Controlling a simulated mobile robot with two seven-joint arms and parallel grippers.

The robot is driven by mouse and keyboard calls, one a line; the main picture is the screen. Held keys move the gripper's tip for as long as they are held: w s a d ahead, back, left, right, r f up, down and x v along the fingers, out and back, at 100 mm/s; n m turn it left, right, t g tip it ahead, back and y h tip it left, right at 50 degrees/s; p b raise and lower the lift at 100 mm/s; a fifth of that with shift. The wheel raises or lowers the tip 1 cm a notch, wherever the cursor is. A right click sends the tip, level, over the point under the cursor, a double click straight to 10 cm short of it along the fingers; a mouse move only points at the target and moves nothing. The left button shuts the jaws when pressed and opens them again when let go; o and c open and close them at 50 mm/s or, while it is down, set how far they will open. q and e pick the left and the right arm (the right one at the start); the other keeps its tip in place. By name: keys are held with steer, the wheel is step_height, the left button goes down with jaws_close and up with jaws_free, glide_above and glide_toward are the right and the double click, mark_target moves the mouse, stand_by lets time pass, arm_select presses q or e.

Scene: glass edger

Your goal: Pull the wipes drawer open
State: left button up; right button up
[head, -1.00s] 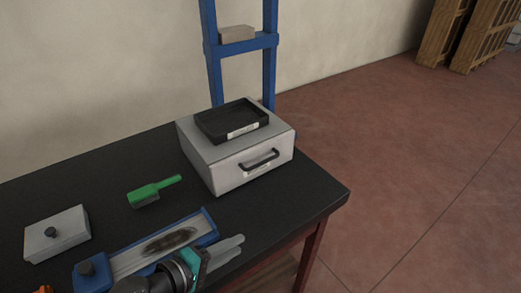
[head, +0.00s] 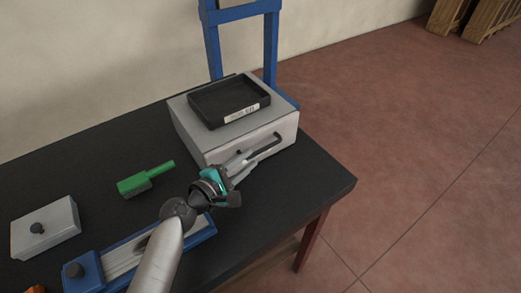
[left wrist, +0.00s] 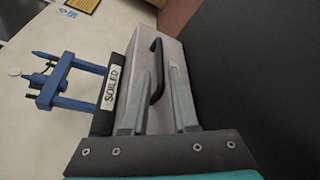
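The wipes drawer is a light grey box (head: 187,128) on the black table, with a black bar handle (head: 265,147) on its front. The drawer front looks flush with the box. My left gripper (head: 254,153) reaches the front, its two grey fingers at the handle, covering part of it and the front label area. In the left wrist view the gripper (left wrist: 159,72) is open, fingers apart, and the handle (left wrist: 157,62) shows in the gap between them. I cannot tell whether the fingers touch it. My right gripper is not in view.
A black tray (head: 205,117) sits on the box; its label reads SOILED in the left wrist view. A green brush (head: 147,181), a grey block with a knob (head: 45,228) and a blue-framed fixture (head: 202,232) lie on the table (head: 92,170). Free floor lies right.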

mark_target(258, 153)
arm_select(q)
steer(key=shift+b+x, duration=0.4)
steer(key=shift+x, duration=2.8)
steer(key=shift+s, duration=0.1)
jaws_close()
